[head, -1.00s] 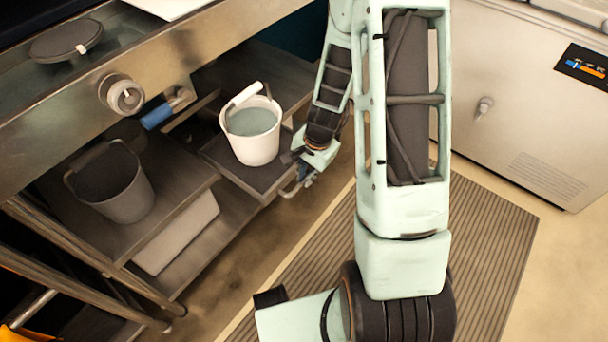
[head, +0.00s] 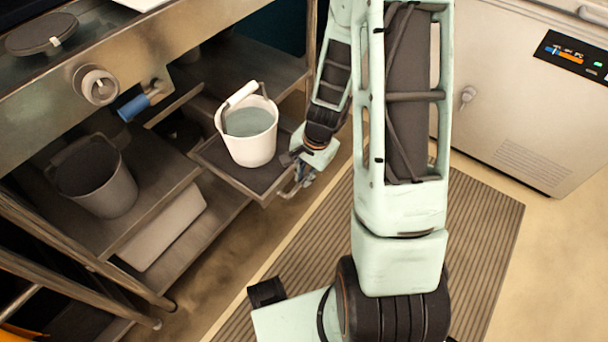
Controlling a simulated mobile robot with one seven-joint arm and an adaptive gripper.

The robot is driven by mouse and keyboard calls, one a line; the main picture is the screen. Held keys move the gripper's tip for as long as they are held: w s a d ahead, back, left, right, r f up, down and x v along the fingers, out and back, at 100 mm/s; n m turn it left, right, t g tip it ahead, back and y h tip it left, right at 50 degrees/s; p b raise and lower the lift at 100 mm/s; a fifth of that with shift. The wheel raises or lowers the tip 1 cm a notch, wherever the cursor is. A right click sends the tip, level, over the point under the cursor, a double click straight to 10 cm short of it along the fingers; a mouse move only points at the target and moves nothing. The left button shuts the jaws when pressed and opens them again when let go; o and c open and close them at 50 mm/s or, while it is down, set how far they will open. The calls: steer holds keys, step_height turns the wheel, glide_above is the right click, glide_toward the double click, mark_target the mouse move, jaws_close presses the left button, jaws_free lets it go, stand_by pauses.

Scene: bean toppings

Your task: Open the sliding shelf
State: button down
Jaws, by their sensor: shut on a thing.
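The sliding shelf (head: 224,174) is a dark tray with a light metal rim under the steel counter. It stands partly out past the fixed shelf beside it. A white bucket (head: 250,148) with a white-gripped handle and greyish contents stands upright on it. My gripper (head: 290,190) is at the shelf's front right corner, low beside the bucket. It is shut on the shelf's handle, which is mostly hidden by the fingers.
A grey bucket (head: 102,182) stands on the fixed shelf to the left, with a white box (head: 165,228) below. A blue-handled valve (head: 135,104) hangs above. A ribbed mat (head: 470,240) and a white cabinet (head: 530,90) are at the right.

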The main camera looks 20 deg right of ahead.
steer(key=c, duration=2)
jaws_free()
steer(key=shift+o, duration=0.2)
steer(key=shift+r, duration=0.15)
step_height(320, 180, up, 12)
steer(key=s+d, duration=0.1)
steer(key=shift+s+d+f, duration=0.15)
steer(key=shift+s+f, duration=0.05)
steer(key=shift+s, duration=0.2)
